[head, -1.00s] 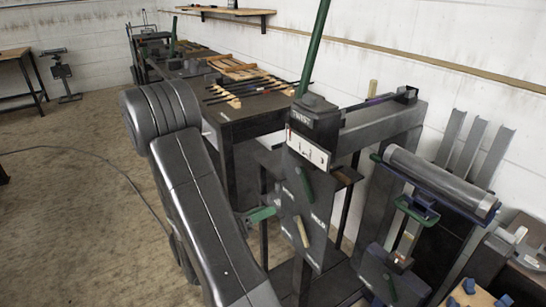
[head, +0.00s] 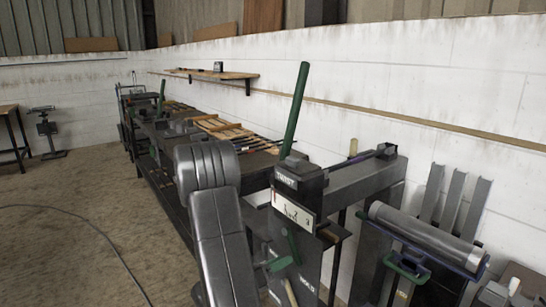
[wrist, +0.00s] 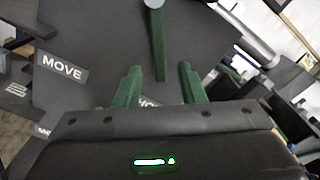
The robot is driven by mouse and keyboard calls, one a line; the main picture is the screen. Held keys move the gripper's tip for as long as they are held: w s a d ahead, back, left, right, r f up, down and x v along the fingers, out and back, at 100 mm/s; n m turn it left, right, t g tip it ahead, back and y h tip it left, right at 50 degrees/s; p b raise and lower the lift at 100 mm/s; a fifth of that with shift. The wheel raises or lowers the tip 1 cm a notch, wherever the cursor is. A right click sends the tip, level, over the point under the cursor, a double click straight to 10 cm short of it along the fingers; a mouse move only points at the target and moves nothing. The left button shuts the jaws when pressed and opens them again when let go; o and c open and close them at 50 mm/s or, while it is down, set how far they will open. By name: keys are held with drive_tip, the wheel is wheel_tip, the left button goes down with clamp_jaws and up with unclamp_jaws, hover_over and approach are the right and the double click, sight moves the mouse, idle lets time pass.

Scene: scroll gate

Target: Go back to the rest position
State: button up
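My gripper (wrist: 159,78) shows in the wrist view with its two green fingers apart. A green lever (wrist: 157,42) hangs from a round pivot on a dark panel, its lower end in line with the gap between the fingers; neither finger visibly touches it. I cannot tell the depth between them. In the head view my arm reaches toward the dark machine labelled TWIST (head: 298,182), and a green fingertip (head: 279,264) shows near the small green lever (head: 293,243) on its front. The rest of my gripper is hidden behind my arm there.
A long green handle (head: 296,110) rises from the machine. A metal roller (head: 428,235) stands to the right. A workbench with tools (head: 225,130) runs along the white wall behind. The floor at left (head: 75,220) is open, with a cable across it.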

sight(294, 255)
drive_tip(key=shift+x, duration=1.9)
drive_tip(key=shift+a, duration=0.1)
drive_tip(key=v, duration=1.4)
drive_tip(key=x, duration=1.4)
drive_tip(key=shift+d, duration=0.25)
drive_tip(key=shift+w+a+f+m+b, duration=0.35)
drive_tip(key=shift+w+a+m+b, duration=0.1)
drive_tip(key=shift+m+b, duration=0.65)
drive_tip(key=shift+s, duration=0.1)
